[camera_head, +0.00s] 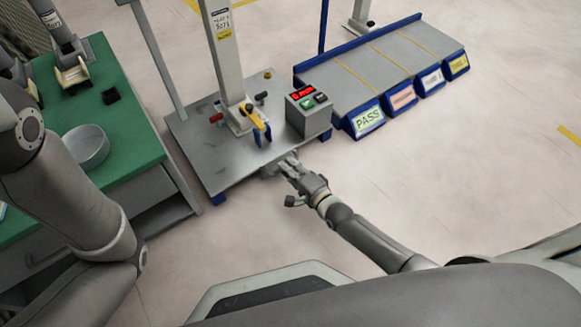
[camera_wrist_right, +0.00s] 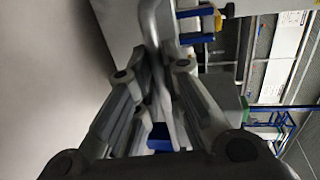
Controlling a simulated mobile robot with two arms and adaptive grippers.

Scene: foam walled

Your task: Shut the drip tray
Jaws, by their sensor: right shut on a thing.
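The drip tray is mostly hidden under the front edge of the grey metal base plate (camera_head: 205,162). A grey bar (camera_wrist_right: 152,38), which looks like its handle, runs between my fingers in the right wrist view. My right gripper (camera_head: 286,166) is at the plate's front edge, shut on this bar. In the right wrist view its two fingers (camera_wrist_right: 160,85) lie on either side of the bar. How far the tray stands out cannot be told.
On the plate stand a grey column (camera_head: 224,55), a yellow-handled blue clamp (camera_head: 261,132) and a box with a red display (camera_head: 308,112). A green bench (camera_head: 125,150) with a round bowl (camera_head: 86,148) is at left. Labelled lanes (camera_head: 385,70) lie at right. Floor at right is clear.

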